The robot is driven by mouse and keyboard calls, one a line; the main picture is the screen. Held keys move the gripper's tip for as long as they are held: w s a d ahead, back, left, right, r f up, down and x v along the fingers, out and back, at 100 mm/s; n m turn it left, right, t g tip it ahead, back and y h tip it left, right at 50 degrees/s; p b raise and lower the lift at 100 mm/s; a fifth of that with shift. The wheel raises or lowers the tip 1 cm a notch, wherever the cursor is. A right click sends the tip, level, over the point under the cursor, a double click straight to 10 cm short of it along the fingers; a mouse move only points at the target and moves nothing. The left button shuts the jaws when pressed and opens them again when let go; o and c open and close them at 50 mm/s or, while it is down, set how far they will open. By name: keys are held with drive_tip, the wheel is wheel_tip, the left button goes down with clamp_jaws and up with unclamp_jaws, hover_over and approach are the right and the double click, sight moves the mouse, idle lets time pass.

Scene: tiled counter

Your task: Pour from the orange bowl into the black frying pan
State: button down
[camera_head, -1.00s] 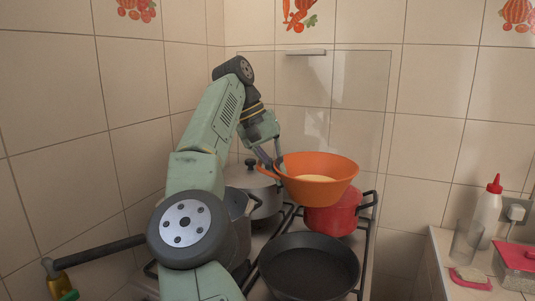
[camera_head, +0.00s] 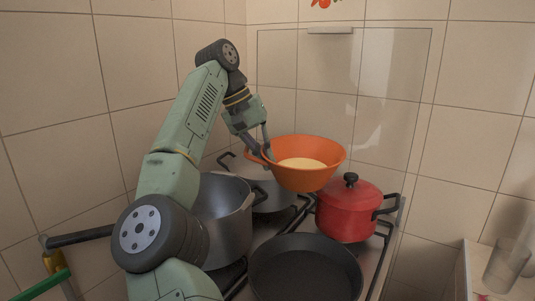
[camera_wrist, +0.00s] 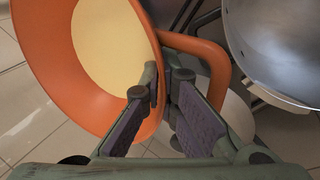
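The orange bowl (camera_head: 308,182) is held in the air, roughly level, with pale yellow contents (camera_head: 301,163) inside. It appears above and behind the black frying pan (camera_head: 303,275), which sits on the stove at the front with a dark, bare-looking inside. My gripper (camera_head: 267,156) is shut on the bowl's left side at its rim and handle. In the wrist view the fingers (camera_wrist: 165,88) close at the orange bowl (camera_wrist: 40,45) beside its looped handle (camera_wrist: 205,45); the exact contact is partly hidden.
A large grey pot (camera_head: 223,215) stands left of the pan, close to my arm. A red lidded pot (camera_head: 346,213) stands right of the bowl, behind the pan. Another grey pot (camera_head: 272,197) is partly hidden behind the bowl. A clear glass (camera_head: 506,266) stands on the right counter.

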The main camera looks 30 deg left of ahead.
drive_tip(key=shift+s+a+r+t, duration=0.1)
drive_tip(key=shift+s+t, duration=0.2)
drive_tip(key=shift+s+d+f+t+y, duration=0.2)
drive_tip(key=shift+s+f+t+y, duration=0.1)
drive_tip(key=shift+s+t, duration=0.1)
drive_tip(key=s+d+t, duration=0.1)
drive_tip(key=s+d+m+t+y, duration=0.1)
drive_tip(key=s, duration=0.1)
drive_tip(key=s+d+t, duration=0.1)
drive_tip(key=s+t, duration=0.1)
drive_tip(key=shift+f+y, duration=0.4)
drive_tip(key=shift+s+d+f+m+t+y+b, duration=0.2)
drive_tip(key=shift+t+b, duration=0.3)
drive_tip(key=shift+b, duration=1.1)
drive_tip(key=shift+s+f+m+t+y+b, duration=0.1)
drive_tip(key=shift+s+m+t+y+b, duration=0.3)
drive_tip(key=shift+b, duration=1.2)
drive_tip(key=shift+d+r+t+b, duration=0.1)
drive_tip(key=shift+r+t+b, duration=0.1)
drive_tip(key=shift+t+b, duration=0.4)
drive_tip(key=shift+s+d+r+b, duration=0.1)
drive_tip(key=shift+s+r+b, duration=0.15)
drive_tip(key=shift+b, duration=0.55)
